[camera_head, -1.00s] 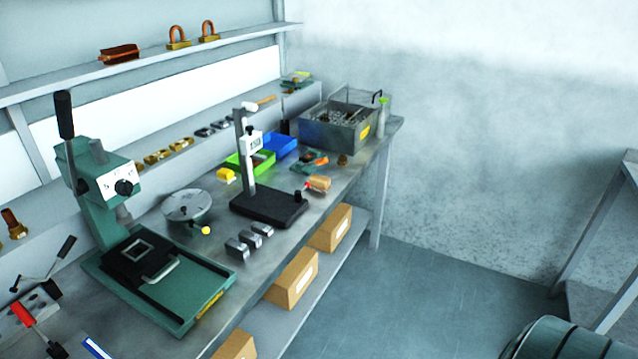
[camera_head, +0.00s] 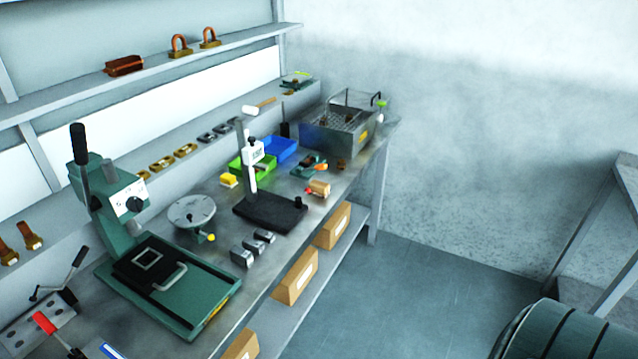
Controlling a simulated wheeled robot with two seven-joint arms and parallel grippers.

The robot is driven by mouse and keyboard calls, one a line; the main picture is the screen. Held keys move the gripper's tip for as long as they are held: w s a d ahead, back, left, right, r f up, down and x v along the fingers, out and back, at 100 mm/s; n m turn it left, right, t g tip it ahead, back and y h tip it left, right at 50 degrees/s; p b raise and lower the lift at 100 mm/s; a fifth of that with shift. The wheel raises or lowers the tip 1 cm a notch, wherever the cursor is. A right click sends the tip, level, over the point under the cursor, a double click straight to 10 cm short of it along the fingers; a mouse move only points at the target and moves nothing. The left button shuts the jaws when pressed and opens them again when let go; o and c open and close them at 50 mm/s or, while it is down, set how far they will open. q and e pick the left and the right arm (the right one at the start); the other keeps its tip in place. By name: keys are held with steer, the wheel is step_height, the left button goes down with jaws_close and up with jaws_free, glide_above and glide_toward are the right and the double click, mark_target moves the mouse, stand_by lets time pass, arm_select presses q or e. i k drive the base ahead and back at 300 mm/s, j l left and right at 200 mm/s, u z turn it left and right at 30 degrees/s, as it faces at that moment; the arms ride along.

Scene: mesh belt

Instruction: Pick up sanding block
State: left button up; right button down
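A small tan block (camera_head: 320,188) with a reddish piece at its left end lies on the grey metal bench (camera_head: 215,260), near its front edge and right of the black-based stand. It may be the sanding block, but it is too small to be sure. A small yellow block (camera_head: 229,181) with a pale underside lies further left, beside the green tray. Neither of my grippers is in view, and nothing in view is held.
A green press (camera_head: 120,210), a round grey plate (camera_head: 191,212), a black-based gauge stand (camera_head: 270,213) and grey metal blocks (camera_head: 252,248) crowd the bench. Green (camera_head: 262,167) and blue (camera_head: 279,150) trays and a metal basin (camera_head: 335,145) stand behind.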

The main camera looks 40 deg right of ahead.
mark_target(318, 189)
steer(key=i+l, duration=0.1)
steer(key=l, duration=0.75)
steer(key=i+l+u, duration=0.1)
steer(key=l, duration=0.75)
steer(key=i+l, duration=0.1)
steer(key=l, duration=0.75)
